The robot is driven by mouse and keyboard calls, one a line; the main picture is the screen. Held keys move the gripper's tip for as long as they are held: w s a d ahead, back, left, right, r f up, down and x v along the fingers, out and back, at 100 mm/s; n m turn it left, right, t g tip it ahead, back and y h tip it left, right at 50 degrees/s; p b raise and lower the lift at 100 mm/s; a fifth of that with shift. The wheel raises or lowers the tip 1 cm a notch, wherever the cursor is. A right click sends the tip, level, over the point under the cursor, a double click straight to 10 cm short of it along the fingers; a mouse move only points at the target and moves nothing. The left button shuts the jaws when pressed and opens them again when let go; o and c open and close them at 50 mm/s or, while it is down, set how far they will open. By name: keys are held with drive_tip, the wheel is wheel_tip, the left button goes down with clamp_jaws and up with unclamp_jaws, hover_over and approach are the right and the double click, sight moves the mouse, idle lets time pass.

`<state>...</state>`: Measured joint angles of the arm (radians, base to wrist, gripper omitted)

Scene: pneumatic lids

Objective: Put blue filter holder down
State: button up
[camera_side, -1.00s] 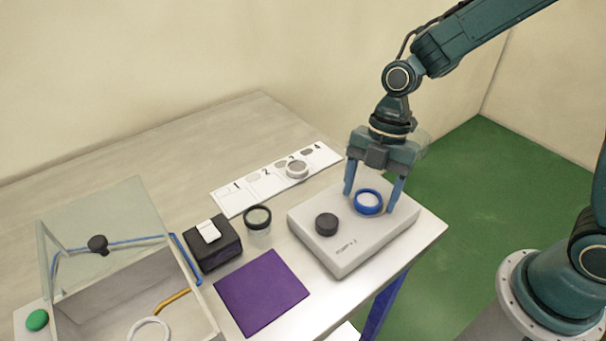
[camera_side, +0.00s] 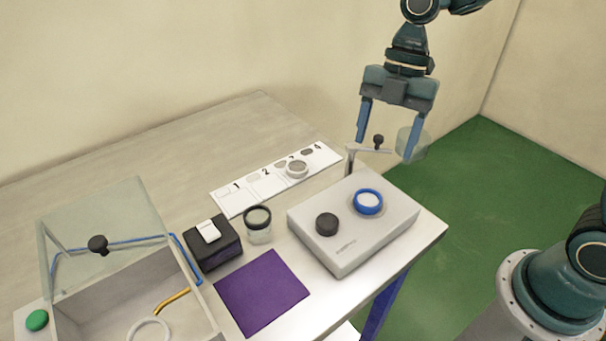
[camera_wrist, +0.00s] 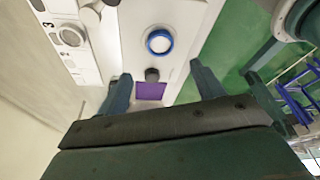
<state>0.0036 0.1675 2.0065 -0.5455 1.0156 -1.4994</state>
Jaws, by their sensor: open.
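The blue filter holder (camera_side: 368,202) is a blue ring with a white disc inside. It lies flat on top of the grey pump box (camera_side: 352,243), to the right of a black knob (camera_side: 326,224). The holder also shows in the wrist view (camera_wrist: 159,41), apart from the fingers. My gripper (camera_side: 385,148) is open and empty, raised well above the pump box and toward its back. Its two blue fingers are spread wide, and nothing is between them in the wrist view (camera_wrist: 160,88).
A small post with a black knob (camera_side: 378,141) and a clear lid (camera_side: 412,143) stands behind the box. A numbered white strip (camera_side: 230,200) bears a pale ring (camera_side: 297,169). A jar (camera_side: 258,225), black box (camera_side: 213,244), purple mat (camera_side: 262,292) and clear-lidded bin (camera_side: 195,318) are left.

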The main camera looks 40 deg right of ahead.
drive_tip(key=shift+v, duration=0.8)
drive_tip(key=shift+s+r, duration=0.1)
drive_tip(key=s+d+r+m+t+h, duration=0.1)
drive_tip(key=s+d+r+m+t, duration=0.1)
drive_tip(key=s+m, duration=0.5)
drive_tip(key=s+d+r+m+t+h, duration=0.2)
drive_tip(key=s+d+m, duration=0.4)
drive_tip(key=m, duration=0.9)
drive_tip(key=s+r+t, duration=0.1)
drive_tip(key=s+t, duration=0.1)
drive_tip(key=shift+s+t, duration=0.3)
drive_tip(key=shift+t, duration=0.1)
